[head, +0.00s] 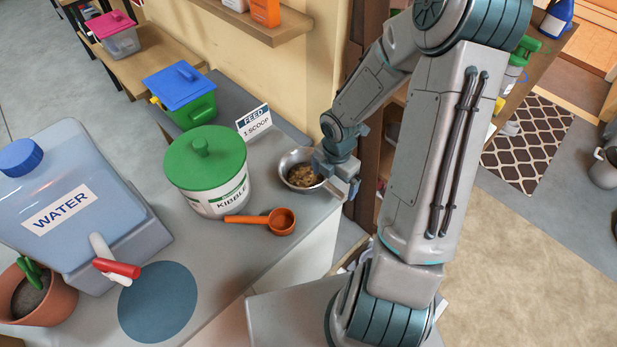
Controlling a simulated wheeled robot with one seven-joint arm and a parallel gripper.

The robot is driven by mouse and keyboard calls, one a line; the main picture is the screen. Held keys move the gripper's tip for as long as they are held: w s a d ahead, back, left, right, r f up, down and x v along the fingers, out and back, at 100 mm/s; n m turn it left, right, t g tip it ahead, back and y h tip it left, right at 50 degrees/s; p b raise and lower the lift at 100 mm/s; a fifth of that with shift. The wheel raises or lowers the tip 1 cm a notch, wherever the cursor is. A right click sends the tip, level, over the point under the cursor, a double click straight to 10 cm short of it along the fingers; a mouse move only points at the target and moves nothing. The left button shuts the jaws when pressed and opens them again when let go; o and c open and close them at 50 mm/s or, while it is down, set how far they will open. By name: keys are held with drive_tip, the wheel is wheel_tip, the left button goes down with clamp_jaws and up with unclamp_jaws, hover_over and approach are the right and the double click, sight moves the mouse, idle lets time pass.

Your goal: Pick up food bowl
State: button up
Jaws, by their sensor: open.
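The food bowl (290,160) is a small metal bowl with brown kibble in it. It sits on the grey counter near its right end, in front of the feed sign. My gripper (338,184) is at the bowl's right side, pointing down, with its fingers close to the rim. The gripper is open. Its fingers are small in this view and partly overlap the bowl's right edge, so I cannot tell whether they touch the rim or straddle it.
A kibble tub (206,172) with a green lid and an orange scoop (272,222) stand left of the bowl. A feed sign (254,122) is behind it. A water dispenser (75,205), a potted cactus (38,295) and a blue round mat (158,302) are at the counter's left.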

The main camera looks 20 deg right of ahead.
sight(332, 188)
drive_tip(key=f, duration=0.4)
drive_tip(key=shift+w+f+b, duration=0.3)
drive_tip(key=shift+f+b, duration=0.05)
drive_tip(key=c, duration=1.2)
drive_tip(key=shift+c, duration=0.2)
